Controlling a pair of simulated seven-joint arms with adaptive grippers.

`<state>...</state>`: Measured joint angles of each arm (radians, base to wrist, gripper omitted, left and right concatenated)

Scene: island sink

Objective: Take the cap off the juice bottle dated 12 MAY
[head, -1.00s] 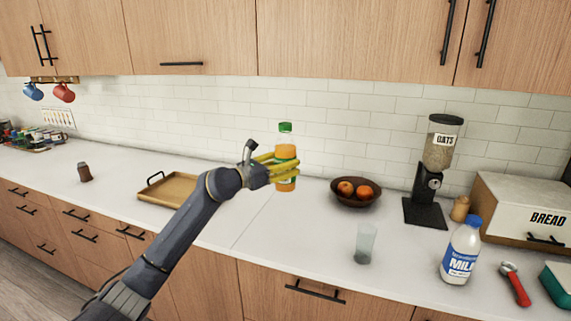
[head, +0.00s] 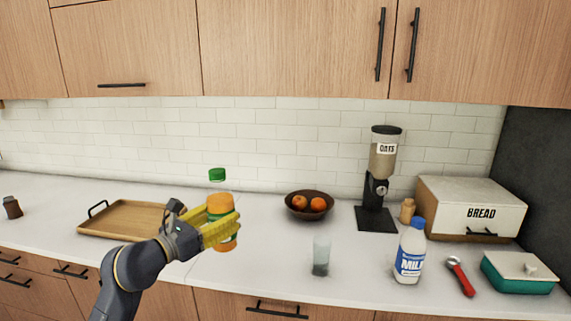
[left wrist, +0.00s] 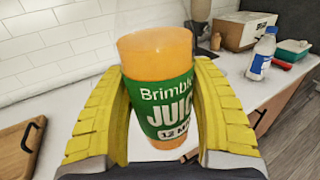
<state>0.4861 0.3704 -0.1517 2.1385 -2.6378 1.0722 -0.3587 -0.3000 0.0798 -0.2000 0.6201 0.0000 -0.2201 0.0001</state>
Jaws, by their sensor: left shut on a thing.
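The juice bottle (head: 220,206) has orange juice, a green label and a green cap (head: 217,175) above a pale, see-through neck. My left gripper (head: 230,226), with yellow ribbed fingers, is shut around the bottle's body and holds it roughly upright in front of the counter. In the left wrist view the fingers flank the bottle (left wrist: 157,60) on both sides. Its label reads "Brimble", "JUIC" and "12 M", the rest being cut off by the curve and finger. The cap does not show in that view. My right gripper is not in view.
A wooden tray (head: 97,228) lies left of the bottle. A fruit bowl (head: 309,214), a glass (head: 321,257), an oats dispenser (head: 377,190), a milk bottle (head: 410,255), a red-handled tool (head: 460,275) and a bread box (head: 450,205) stand to the right. Counter beside the bowl is clear.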

